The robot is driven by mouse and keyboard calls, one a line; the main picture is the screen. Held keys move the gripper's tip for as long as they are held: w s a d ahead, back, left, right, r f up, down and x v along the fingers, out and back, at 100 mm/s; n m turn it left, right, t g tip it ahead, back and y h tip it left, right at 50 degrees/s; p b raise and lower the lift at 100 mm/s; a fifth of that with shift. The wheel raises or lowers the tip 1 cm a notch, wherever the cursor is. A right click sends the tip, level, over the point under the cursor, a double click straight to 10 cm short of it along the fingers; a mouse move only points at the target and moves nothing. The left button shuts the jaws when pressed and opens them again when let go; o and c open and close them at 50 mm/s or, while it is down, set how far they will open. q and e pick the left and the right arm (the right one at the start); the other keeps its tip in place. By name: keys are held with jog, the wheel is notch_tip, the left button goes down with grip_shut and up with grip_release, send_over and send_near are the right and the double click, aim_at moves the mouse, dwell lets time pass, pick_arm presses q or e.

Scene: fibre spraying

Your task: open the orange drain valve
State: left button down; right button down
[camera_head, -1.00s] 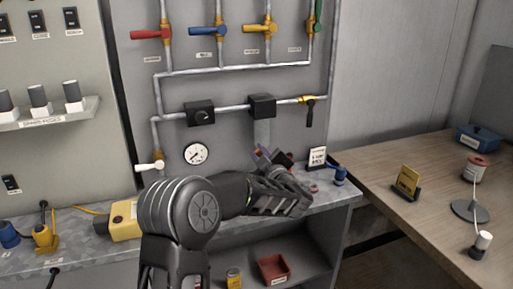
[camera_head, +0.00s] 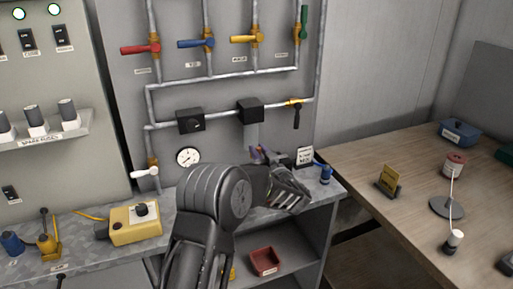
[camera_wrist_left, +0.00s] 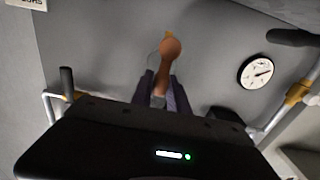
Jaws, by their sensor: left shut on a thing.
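The orange drain valve's handle (camera_wrist_left: 170,48), with a rounded end, shows in the left wrist view, in front of the grey panel. My left gripper (camera_wrist_left: 163,85) is shut on this handle, with its purple-grey fingers on either side of it. In the head view my left gripper (camera_head: 262,154) is low against the panel, just above the bench, right of the round gauge (camera_head: 188,157). The handle is mostly hidden there by the gripper and wrist. My right gripper is in neither view.
Red (camera_head: 140,49), blue (camera_head: 196,43), yellow (camera_head: 246,38) and green (camera_head: 304,22) valve levers sit high on the pipes. A white lever (camera_head: 145,172) is lower left. A yellow box (camera_head: 135,224) and a blue item (camera_head: 326,174) stand on the bench. A wooden table (camera_head: 415,205) is at right.

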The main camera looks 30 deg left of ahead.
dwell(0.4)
pick_arm(q)
jog(key=c, duration=1.3)
grip_release()
jog(key=shift+w, duration=0.1)
jog(key=b+v, duration=0.1)
jog(key=v, duration=0.7)
